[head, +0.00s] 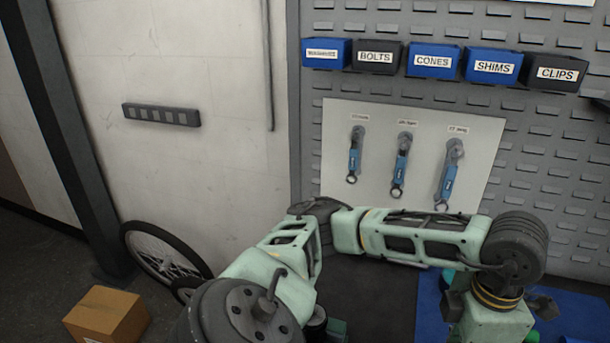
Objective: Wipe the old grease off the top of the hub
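I cannot make out the hub with old grease or any wiping cloth in the head view. A pale green arm of mine reaches from the lower middle across to the right, and its wrist end bends down at the lower right. No fingertips show, as the bottom edge cuts the view off there. A blue mat (578,309) lies under and beside that wrist end. A small teal thing (447,278) shows partly behind the arm, and I cannot tell what it is.
Labelled bins, including CONES (433,61) and SHIMS (492,66), line the grey pegboard (560,150). Blue-handled tools (400,166) hang on a pale panel (340,112). A spoked wheel (165,252) leans on the left wall. A cardboard box (106,314) sits on the floor.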

